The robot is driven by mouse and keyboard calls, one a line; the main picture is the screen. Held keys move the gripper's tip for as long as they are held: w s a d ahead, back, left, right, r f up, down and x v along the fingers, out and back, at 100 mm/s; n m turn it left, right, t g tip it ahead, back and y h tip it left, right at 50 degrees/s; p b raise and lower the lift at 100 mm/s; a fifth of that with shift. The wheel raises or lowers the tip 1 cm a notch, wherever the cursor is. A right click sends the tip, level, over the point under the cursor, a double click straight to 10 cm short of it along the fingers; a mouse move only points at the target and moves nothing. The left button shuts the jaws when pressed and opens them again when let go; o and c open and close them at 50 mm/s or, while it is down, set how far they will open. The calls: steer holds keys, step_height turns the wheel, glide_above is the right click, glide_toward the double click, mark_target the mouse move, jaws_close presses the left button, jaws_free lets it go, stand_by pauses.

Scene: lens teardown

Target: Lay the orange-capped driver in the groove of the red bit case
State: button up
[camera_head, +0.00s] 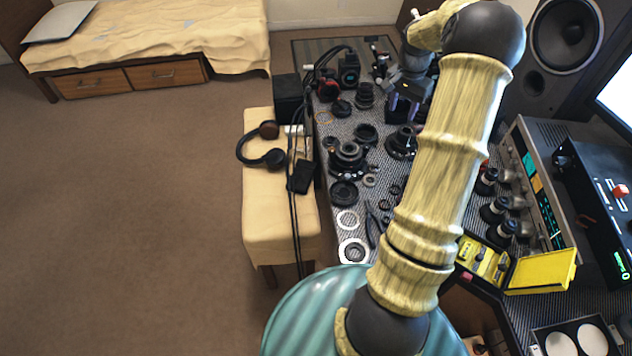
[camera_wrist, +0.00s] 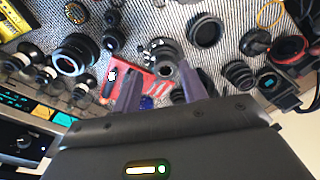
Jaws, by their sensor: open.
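The red bit case (camera_wrist: 137,72) lies on the grey patterned mat in the wrist view, just beyond and partly behind my fingers. I cannot make out the orange-capped driver in either view.
Several lenses and rings crowd the mat, including a large black lens (camera_wrist: 75,55). An open yellow case (camera_head: 541,271) lies at the near right. An amplifier (camera_head: 541,180) stands along the right side. A padded bench with headphones (camera_head: 268,158) stands at left.

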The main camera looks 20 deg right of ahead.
steer(key=s+a+r+n+t, duration=0.15)
steer(key=s+a+n, duration=0.35)
steer(key=a, duration=0.8)
steer(key=s+a+r+n, duration=0.2)
steer(key=s+a+n, duration=0.2)
steer(key=a, duration=0.9)
steer(key=s+a+n, duration=0.3)
steer(key=s+a, duration=0.3)
steer(key=s, duration=0.3)
steer(key=shift+t+y, duration=0.3)
steer(key=shift+t, duration=0.05)
steer(key=shift+a, duration=0.1)
steer(key=p+v, duration=0.2)
steer(key=w+p+v, duration=0.1)
steer(key=p+v, duration=0.1)
steer(key=p, duration=0.1)
steer(key=shift+s+r, duration=0.1)
steer(key=shift+r, duration=0.35)
